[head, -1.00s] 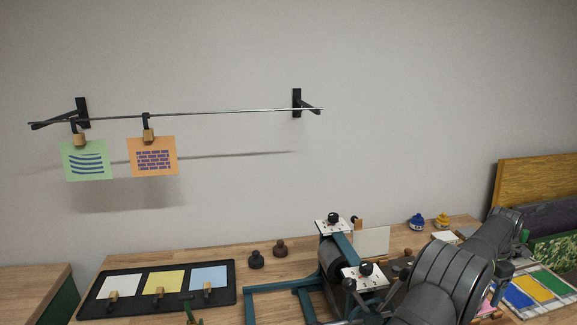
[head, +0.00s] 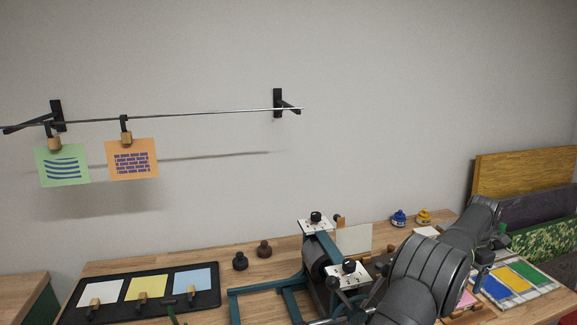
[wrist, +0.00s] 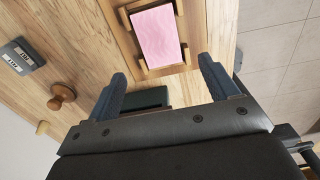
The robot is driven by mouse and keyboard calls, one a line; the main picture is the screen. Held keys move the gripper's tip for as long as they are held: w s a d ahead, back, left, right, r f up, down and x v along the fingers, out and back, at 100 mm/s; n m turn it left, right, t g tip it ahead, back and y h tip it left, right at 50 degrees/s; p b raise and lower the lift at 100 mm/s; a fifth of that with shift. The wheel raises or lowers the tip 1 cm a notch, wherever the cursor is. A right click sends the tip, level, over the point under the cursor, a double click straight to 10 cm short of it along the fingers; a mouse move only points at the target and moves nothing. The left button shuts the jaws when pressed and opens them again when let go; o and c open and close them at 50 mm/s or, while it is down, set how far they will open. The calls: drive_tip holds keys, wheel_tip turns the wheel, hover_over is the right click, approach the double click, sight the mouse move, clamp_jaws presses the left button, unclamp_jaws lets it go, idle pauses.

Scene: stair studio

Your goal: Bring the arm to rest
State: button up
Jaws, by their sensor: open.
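My gripper (wrist: 163,85) is open in the wrist view, its two blue-grey fingers spread apart with nothing between them. A pink sheet (wrist: 156,36) in a wooden holder lies beyond the fingertips, apart from them. In the head view my dark arm crosses the lower right, above the bench (head: 200,262); the gripper's jaws cannot be made out there. The pink sheet shows partly behind the arm in the head view (head: 467,299).
A press (head: 318,262) with teal frame stands left of my arm. A black tray (head: 215,303) holds white, yellow and blue sheets. A green card (head: 62,165) and an orange card (head: 131,160) hang from a wall rail (head: 200,113). Coloured panels (head: 520,285) lie at right.

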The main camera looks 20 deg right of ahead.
drive_tip(key=shift+r, duration=0.35)
drive_tip(key=o, duration=0.5)
drive_tip(key=shift+c, duration=0.2)
drive_tip(key=w+a+r, duration=0.3)
drive_tip(key=a+r, duration=2.4)
drive_tip(key=s+a+r, duration=0.4)
drive_tip(key=a+r, duration=0.3)
drive_tip(key=a, duration=0.5)
wheel_tip(320, 180, down, 10)
drive_tip(key=shift+d+f, duration=0.2)
